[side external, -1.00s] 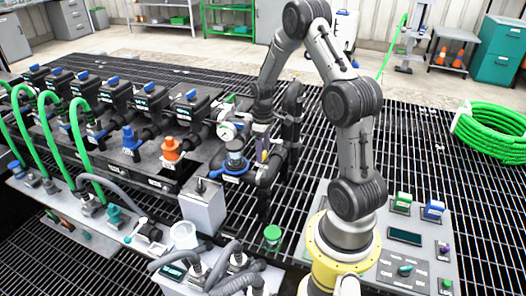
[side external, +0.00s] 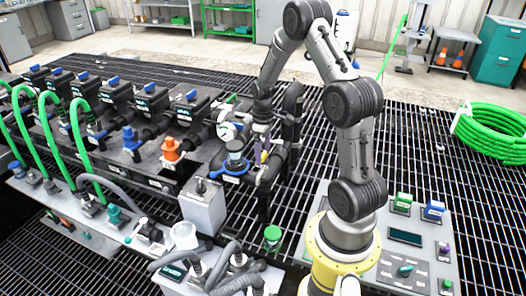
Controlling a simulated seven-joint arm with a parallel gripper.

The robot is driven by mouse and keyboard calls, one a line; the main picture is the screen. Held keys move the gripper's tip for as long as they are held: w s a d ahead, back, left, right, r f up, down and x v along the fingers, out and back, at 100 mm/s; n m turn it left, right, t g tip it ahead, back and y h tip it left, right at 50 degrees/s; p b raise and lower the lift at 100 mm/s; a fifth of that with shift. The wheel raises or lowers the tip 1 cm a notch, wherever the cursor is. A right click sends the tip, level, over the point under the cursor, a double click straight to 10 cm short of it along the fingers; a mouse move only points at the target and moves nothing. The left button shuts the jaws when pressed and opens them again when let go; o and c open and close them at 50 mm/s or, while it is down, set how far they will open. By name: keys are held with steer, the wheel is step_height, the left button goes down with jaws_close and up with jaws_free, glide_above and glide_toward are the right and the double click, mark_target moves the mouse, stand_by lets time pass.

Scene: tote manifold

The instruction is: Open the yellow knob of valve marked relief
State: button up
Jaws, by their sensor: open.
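My gripper (side external: 261,132) points down over the dark pipework at the right end of the manifold. It is small and dark here; its fingers are hard to make out against the pipes, and I see nothing held in it. A small yellow part (side external: 264,157), likely the yellow knob, shows just below the gripper, partly hidden. Whether the fingers are around it or above it I cannot tell. The relief marking cannot be read at this size.
A white round gauge (side external: 228,131) stands close left of my gripper, and a thick black vertical pipe (side external: 292,115) close right. An orange knob (side external: 171,150) and a blue knob (side external: 131,140) are farther left. A grey box (side external: 203,205) stands in front. Open grating lies to the right.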

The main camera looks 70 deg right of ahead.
mark_target(263, 154)
step_height(263, 154, up, 14)
stand_by(0.6)
steer(key=shift+f, duration=0.1)
